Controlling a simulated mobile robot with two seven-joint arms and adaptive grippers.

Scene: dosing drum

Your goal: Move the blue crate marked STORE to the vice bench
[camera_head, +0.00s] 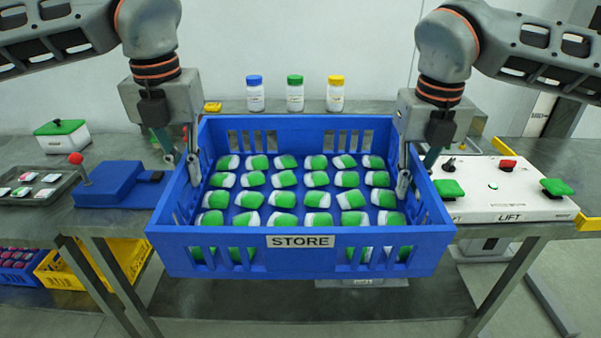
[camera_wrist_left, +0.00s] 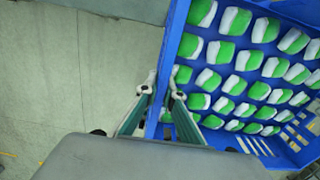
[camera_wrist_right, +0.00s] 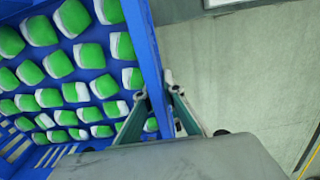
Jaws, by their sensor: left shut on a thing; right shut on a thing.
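The blue crate (camera_head: 210,262) carries a STORE label on its front wall and is filled with rows of green-and-white packs (camera_head: 290,194). It looks level and is held in front of the grey bench, with floor showing beside it in both wrist views. My left gripper (camera_head: 190,170) is shut on the crate's left wall; the left wrist view shows its fingers (camera_wrist_left: 160,92) on either side of that wall. My right gripper (camera_head: 403,180) is shut on the right wall, and its fingers (camera_wrist_right: 155,88) straddle that wall in the right wrist view. No vice can be made out.
A blue block device with a red-knobbed lever (camera_head: 110,184) and a tray (camera_head: 40,186) are on the bench at left. A white LIFT panel (camera_head: 500,190) with green buttons is at right. Three capped bottles (camera_head: 295,95) stand behind. A yellow crate (camera_head: 62,270) is below left.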

